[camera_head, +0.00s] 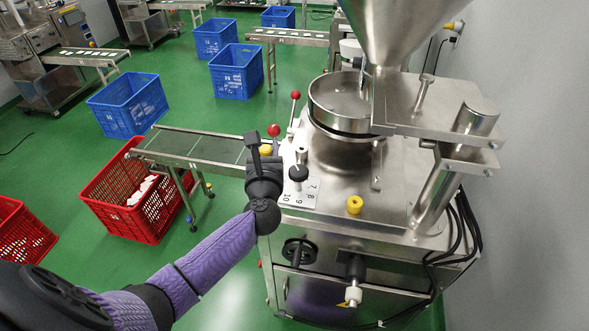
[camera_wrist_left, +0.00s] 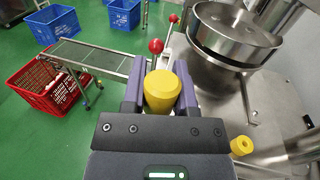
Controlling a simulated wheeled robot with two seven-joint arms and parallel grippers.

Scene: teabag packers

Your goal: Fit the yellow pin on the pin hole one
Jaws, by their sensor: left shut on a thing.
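My left gripper (camera_head: 261,150) is at the left edge of the steel machine's top, at the end of my purple arm. It is shut on a yellow pin (camera_wrist_left: 163,90), which stands between its two fingers in the left wrist view. Only a small yellow part of it (camera_head: 266,150) shows in the head view. A second yellow piece (camera_head: 354,205) sits on the machine top near its front edge; it also shows in the left wrist view (camera_wrist_left: 243,145). I cannot make out pin hole one. My right gripper is not in view.
The machine (camera_head: 330,215) carries a round steel bowl (camera_head: 340,100), red-knobbed levers (camera_head: 295,95), a black knob (camera_head: 298,173) and a numbered plate (camera_head: 299,194). A conveyor (camera_head: 195,149) runs off to the left. Red crates (camera_head: 130,215) and blue crates (camera_head: 128,105) stand on the floor.

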